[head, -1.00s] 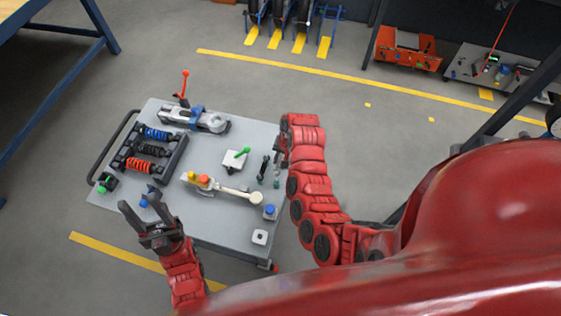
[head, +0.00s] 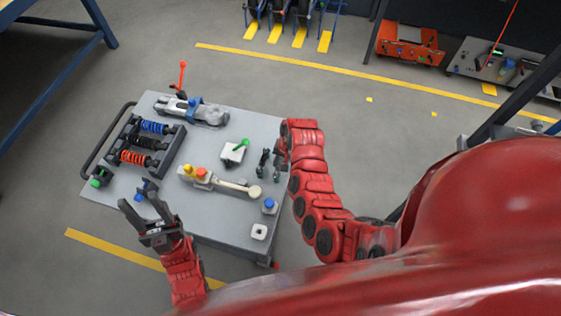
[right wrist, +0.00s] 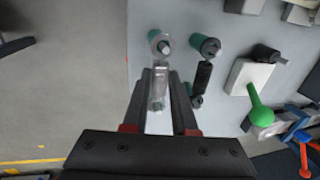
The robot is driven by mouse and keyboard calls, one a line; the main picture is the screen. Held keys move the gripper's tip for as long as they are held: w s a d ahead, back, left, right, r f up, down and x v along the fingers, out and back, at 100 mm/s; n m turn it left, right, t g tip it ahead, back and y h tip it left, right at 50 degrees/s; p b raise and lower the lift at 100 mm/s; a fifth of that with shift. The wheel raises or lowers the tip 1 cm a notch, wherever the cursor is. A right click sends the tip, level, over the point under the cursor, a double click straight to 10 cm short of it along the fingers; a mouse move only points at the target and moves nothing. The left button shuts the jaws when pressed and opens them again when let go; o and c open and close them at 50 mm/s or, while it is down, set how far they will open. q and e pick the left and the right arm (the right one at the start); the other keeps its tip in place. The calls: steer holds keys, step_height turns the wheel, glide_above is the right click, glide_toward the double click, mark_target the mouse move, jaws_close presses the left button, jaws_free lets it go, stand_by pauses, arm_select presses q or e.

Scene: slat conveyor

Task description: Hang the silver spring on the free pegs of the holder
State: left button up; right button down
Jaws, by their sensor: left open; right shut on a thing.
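The silver spring (right wrist: 158,92) is a pale, slender piece with a round green-rimmed end, between the fingers of my right gripper (right wrist: 161,78) in the right wrist view. My right gripper (head: 281,157) is shut on it over the right edge of the cart; I cannot tell if the spring is clear of the top. The holder (head: 173,151) is a dark rack at the cart's left, carrying a blue, a black and a red spring. Whether its other pegs are free is too small to tell. My left gripper (head: 150,219) is open and empty near the cart's front left edge.
The grey cart top (head: 215,225) also carries a dark piece with green ends (right wrist: 203,75) beside the silver spring, a white block with a green lever (head: 234,152), a beige lever (head: 235,188) and a grey clamp-like part (head: 205,114). Open floor surrounds the cart.

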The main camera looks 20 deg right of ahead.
stand_by(0.3)
steer(key=c, duration=0.6)
jaws_free()
steer(key=shift+d+r, duration=0.1)
steer(key=shift+r, duration=0.4)
steer(key=d+r+p, duration=0.1)
steer(key=r+p, duration=0.1)
steer(key=r, duration=0.3)
steer(key=s+r+p, duration=0.1)
steer(key=r+p, duration=0.1)
steer(key=r, duration=0.3)
steer(key=s+d+r+p, duration=0.1)
steer(key=r+p, duration=0.1)
steer(key=r, duration=0.4)
steer(key=shift+d, duration=0.3)
